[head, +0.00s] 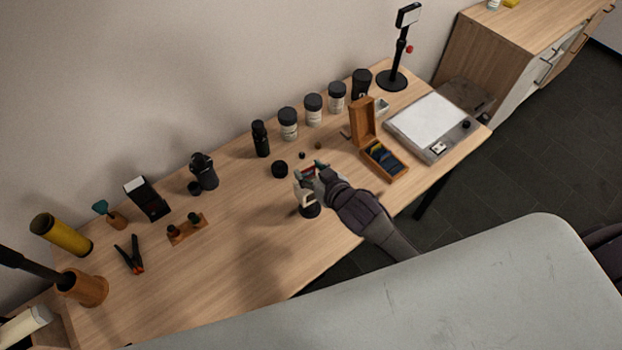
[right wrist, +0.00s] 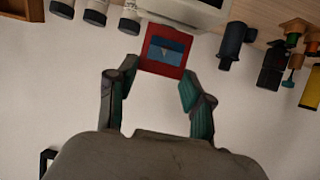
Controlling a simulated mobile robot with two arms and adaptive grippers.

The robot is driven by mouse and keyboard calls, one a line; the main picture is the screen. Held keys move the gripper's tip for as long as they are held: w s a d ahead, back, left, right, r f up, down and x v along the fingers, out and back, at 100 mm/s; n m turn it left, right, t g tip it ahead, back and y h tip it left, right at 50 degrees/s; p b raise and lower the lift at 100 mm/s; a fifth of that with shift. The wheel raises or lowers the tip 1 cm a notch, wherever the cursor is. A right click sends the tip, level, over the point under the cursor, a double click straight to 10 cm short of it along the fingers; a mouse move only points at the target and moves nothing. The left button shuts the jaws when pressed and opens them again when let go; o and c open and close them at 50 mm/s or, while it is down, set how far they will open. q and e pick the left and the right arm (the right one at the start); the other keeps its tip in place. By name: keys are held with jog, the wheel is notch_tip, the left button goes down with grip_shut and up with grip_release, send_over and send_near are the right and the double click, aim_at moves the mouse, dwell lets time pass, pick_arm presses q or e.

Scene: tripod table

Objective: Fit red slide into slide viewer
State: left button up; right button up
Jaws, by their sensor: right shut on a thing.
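My right gripper (head: 312,170) is over the front middle of the table and is shut on the red slide (head: 308,170). In the right wrist view the red slide (right wrist: 163,48), a red frame with a blue picture, sits between the fingertips (right wrist: 160,75). A cream device on a dark round base, which looks like the slide viewer (head: 303,194), stands right by the gripper, partly hidden by it. In the right wrist view a pale body, likely the viewer (right wrist: 190,10), is just beyond the slide. I cannot tell whether they touch. My left gripper is not in view.
An open wooden box (head: 400,173) with dark slides stands to the right, near a light panel (head: 427,122). Several dark-lidded jars (head: 288,124) line the back. A small black cap (head: 280,169) lies close to the gripper. The table front left of the viewer is clear.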

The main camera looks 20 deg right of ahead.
aim_at(308, 177)
notch_tip(308, 177, down, 4)
jog(key=b, duration=0.3)
jog(key=shift+f, duration=0.1)
jog(key=o, duration=0.7)
jog(key=shift+s+r, duration=0.1)
jog(key=shift+r, duration=0.15)
jog(key=b+v, duration=0.2)
jog(key=v, duration=0.9)
jog(key=shift+s+d, duration=0.25)
jog(key=shift+s, duration=0.1)
